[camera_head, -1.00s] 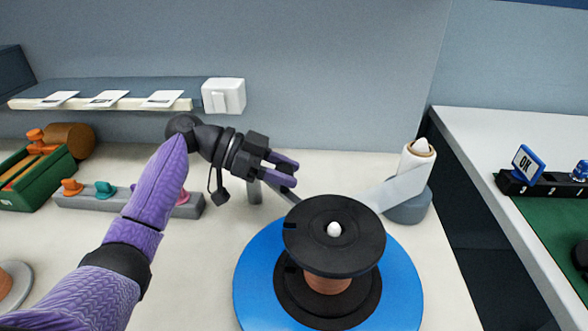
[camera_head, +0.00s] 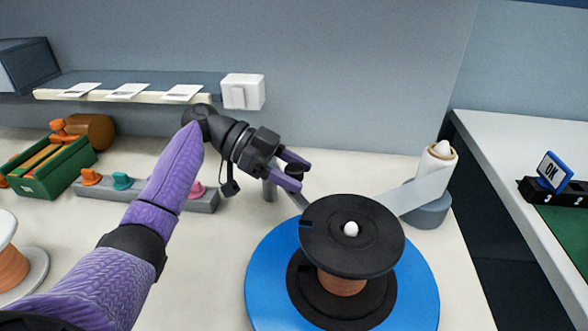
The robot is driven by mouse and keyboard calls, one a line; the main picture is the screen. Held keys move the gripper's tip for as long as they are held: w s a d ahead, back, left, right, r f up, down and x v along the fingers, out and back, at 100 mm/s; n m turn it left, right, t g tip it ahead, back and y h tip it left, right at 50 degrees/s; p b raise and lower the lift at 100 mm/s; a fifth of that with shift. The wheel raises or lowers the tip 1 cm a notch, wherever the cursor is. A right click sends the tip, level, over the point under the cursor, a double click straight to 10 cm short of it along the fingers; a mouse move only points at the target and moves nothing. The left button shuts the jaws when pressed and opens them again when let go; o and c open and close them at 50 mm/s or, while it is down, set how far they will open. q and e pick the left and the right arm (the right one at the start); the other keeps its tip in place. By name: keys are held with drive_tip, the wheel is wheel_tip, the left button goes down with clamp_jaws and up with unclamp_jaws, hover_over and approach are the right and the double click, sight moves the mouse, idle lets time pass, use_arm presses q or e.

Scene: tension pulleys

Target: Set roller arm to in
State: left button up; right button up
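My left gripper (camera_head: 294,171) is at the upper left of the black spool (camera_head: 352,236). Its purple fingers are spread, with a small dark round part between them; I cannot tell whether they touch it. A thin grey bar (camera_head: 300,201), perhaps the roller arm, slants from near the fingers toward the spool's edge. The gripper and spool hide most of it. The spool sits on a blue disc (camera_head: 268,262). My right gripper is not in view.
A pale band (camera_head: 408,193) runs from the spool to a roll (camera_head: 435,165) on a grey-blue base. Colored knobs on a grey strip (camera_head: 146,192) and a green box (camera_head: 52,170) are at left. A white switch box (camera_head: 242,92) is on the wall behind.

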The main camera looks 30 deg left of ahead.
use_arm(q)
drive_tip(key=shift+o, duration=0.8)
drive_tip(key=v, duration=1)
drive_tip(key=shift+p, duration=0.4)
